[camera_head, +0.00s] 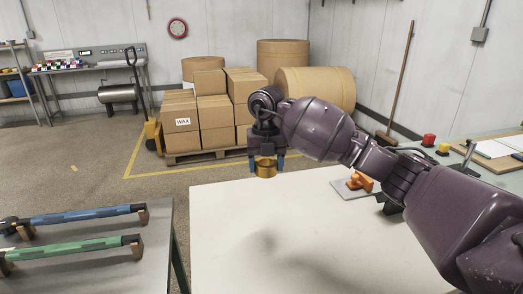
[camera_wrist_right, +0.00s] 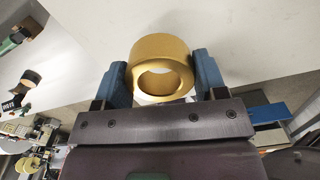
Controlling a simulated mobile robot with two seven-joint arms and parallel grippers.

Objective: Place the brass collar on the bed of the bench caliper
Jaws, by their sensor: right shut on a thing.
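The brass collar (camera_head: 265,170) is a short gold ring. My right gripper (camera_head: 266,161) is shut on it, with one blue finger on each side, and holds it above the far left part of the white table. In the right wrist view the collar (camera_wrist_right: 161,50) sits between the blue fingers of the gripper (camera_wrist_right: 160,72), its hole facing the camera. I cannot clearly make out the bench caliper. An orange object (camera_head: 360,181) on a grey plate, partly hidden by my right arm, may belong to it. My left gripper is not in view.
The white table top (camera_head: 240,235) is clear in front. Red and yellow buttons (camera_head: 429,140) and a clipboard (camera_head: 491,147) are at the right. A grey table (camera_head: 100,265) with blue and green bars (camera_head: 75,252) stands at the left. Boxes (camera_head: 180,118) on a pallet stand behind.

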